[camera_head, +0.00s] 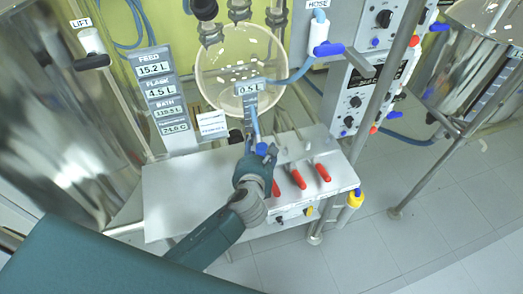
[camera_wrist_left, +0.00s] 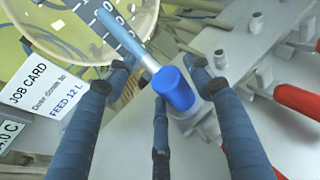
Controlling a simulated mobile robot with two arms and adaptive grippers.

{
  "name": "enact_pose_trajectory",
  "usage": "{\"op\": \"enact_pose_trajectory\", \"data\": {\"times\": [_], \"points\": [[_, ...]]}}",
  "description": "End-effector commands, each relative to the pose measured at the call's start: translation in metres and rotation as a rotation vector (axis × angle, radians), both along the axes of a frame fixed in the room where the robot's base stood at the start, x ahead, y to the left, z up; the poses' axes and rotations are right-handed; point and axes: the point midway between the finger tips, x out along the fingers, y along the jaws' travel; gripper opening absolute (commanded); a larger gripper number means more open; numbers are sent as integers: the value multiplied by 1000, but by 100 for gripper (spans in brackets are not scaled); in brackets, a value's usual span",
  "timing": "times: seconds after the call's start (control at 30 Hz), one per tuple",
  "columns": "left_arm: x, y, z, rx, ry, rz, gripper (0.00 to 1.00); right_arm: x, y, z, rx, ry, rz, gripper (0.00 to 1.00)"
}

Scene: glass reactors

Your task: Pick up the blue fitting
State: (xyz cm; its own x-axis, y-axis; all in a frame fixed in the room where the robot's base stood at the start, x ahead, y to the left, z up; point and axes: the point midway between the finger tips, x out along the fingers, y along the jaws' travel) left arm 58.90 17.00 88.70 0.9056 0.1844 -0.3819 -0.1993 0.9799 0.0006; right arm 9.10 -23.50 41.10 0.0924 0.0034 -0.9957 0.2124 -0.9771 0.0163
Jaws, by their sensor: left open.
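The blue fitting (camera_wrist_left: 176,88) is a short blue cylinder in the middle of the left wrist view, with a light blue hose running up from it and a grey metal part beside it. In the head view the blue fitting (camera_head: 262,149) shows small at the tip of my left gripper (camera_head: 257,162). In the wrist view my left gripper (camera_wrist_left: 160,78) is open, its dark blue fingers spread on either side of the fitting with a third finger below. I cannot tell whether any finger touches it. My right gripper is not in view.
A white bench top (camera_head: 185,200) lies under the gripper. Red-handled valves (camera_head: 298,180) stand close to its right. A round glass vessel (camera_head: 215,85) is behind, and a job card (camera_wrist_left: 37,88) shows left in the wrist view. A metal frame post (camera_head: 385,75) stands to the right.

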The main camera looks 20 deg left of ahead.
Motion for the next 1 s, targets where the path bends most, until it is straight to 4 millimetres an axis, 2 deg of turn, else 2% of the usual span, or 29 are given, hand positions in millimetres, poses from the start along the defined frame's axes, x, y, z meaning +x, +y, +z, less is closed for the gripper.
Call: {"op": "enact_pose_trajectory", "data": {"times": [0.1, 0.3, 0.37, 0.53, 0.57, 0.87, 1.0], "points": [[7, 2, -3, -1, 1, 1, 53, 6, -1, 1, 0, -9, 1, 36], [7, 2, -4, -1, 1, 0, 53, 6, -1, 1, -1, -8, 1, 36], [7, 2, -3, -1, 1, 0, 43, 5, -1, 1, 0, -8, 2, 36], [6, 1, -4, -1, 2, 0, 9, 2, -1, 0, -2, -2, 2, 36], [6, 1, -4, -2, 3, 0, 5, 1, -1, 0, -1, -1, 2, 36], [6, 0, -4, -3, 3, -1, 5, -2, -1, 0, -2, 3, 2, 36], [6, 0, 2, -3, 1, -2, 5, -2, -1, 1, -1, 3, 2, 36]]}}
